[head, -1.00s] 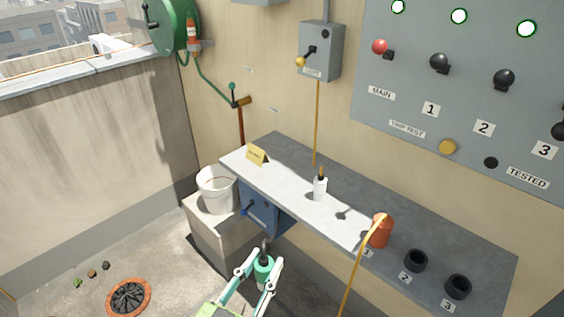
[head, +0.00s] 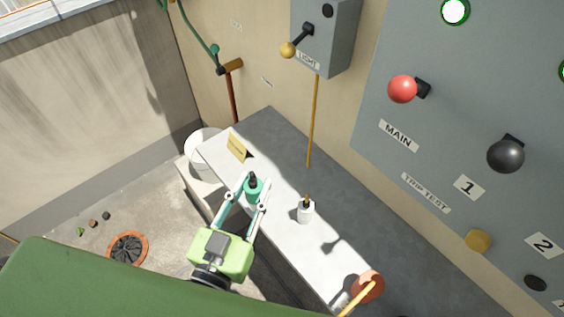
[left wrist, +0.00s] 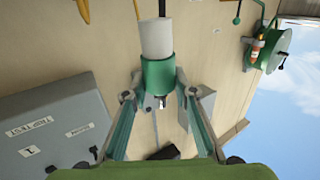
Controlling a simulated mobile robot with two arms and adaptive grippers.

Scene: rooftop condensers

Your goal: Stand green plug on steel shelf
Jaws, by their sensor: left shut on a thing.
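The green plug (head: 254,191) is held upright between the fingers of my left gripper (head: 254,195), its dark top pointing up. In the head view it shows over the light near strip of the steel shelf (head: 309,252), left of a white plug-like piece (head: 306,213). I cannot tell whether its base touches the shelf. In the left wrist view the green plug (left wrist: 157,74) sits between both fingertips, with a white cylinder (left wrist: 157,38) directly above it in the picture. I cannot tell whether that cylinder is part of it. My right gripper is not in view.
A yellow card (head: 237,147) stands near the shelf's left end. An orange plug with a yellow cord (head: 367,286) is at the lower right. A white bucket (head: 200,139) stands beyond the left end. The wall panel (head: 420,85) with knobs rises behind.

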